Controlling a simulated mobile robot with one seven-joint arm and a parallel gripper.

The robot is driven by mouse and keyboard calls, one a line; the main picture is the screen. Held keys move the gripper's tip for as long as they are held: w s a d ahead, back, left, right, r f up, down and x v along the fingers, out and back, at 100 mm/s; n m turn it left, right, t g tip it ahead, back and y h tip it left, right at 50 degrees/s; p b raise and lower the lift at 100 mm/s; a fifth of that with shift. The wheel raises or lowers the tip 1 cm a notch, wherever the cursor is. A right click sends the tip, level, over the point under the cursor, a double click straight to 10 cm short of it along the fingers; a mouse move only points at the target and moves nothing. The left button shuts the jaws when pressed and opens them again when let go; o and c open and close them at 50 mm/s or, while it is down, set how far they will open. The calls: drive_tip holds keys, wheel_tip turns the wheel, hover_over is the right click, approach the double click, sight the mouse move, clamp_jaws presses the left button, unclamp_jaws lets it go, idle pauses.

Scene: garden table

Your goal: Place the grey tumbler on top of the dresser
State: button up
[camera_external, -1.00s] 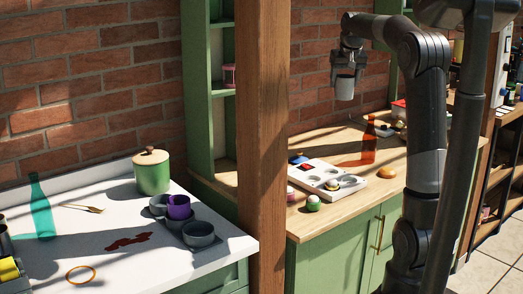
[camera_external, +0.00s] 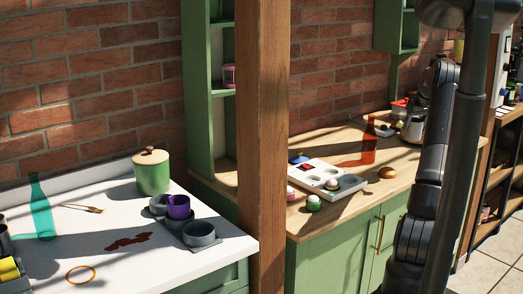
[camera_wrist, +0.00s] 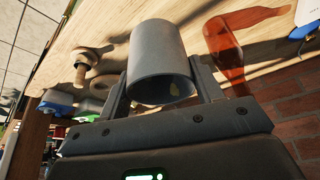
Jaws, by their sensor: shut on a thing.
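The grey tumbler (camera_wrist: 157,50) is between the fingers of my gripper (camera_wrist: 160,82) in the wrist view, with its open rim towards the camera. My gripper is shut on it. In the external view my arm hides the gripper and the tumbler. The green cabinet with a wooden top (camera_external: 310,228), which looks like the dresser, stands right of the wooden post. In the wrist view the wooden surface (camera_wrist: 120,25) shows behind the tumbler; I cannot tell how far apart they are.
A see-through orange bottle (camera_external: 369,140), a white muffin tray (camera_external: 312,172), a brown bun (camera_external: 387,172), a green-and-white ball (camera_external: 313,203) and a metal kettle (camera_external: 413,125) stand on the wooden top. A wooden post (camera_external: 262,150) separates it from the white counter (camera_external: 60,240) with cups.

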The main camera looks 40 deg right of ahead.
drive_tip(key=s+d+f, duration=0.1)
drive_tip(key=d, duration=0.1)
drive_tip(key=shift+s+d+f, duration=0.3)
drive_tip(key=shift+s+f, duration=0.05)
drive_tip(key=shift+w+d+f, duration=0.1)
drive_tip(key=shift+f, duration=0.2)
drive_tip(key=shift+w+a+f, duration=0.4)
drive_tip(key=shift+w+f, duration=1.4)
drive_tip(key=shift+w+a+f, duration=0.35)
drive_tip(key=shift+w+f, duration=1.4)
drive_tip(key=shift+w, duration=0.05)
drive_tip(key=shift+w+a+f, duration=0.4)
drive_tip(key=shift+w+f, duration=1.4)
drive_tip(key=o, duration=1)
drive_tip(key=shift+f, duration=0.15)
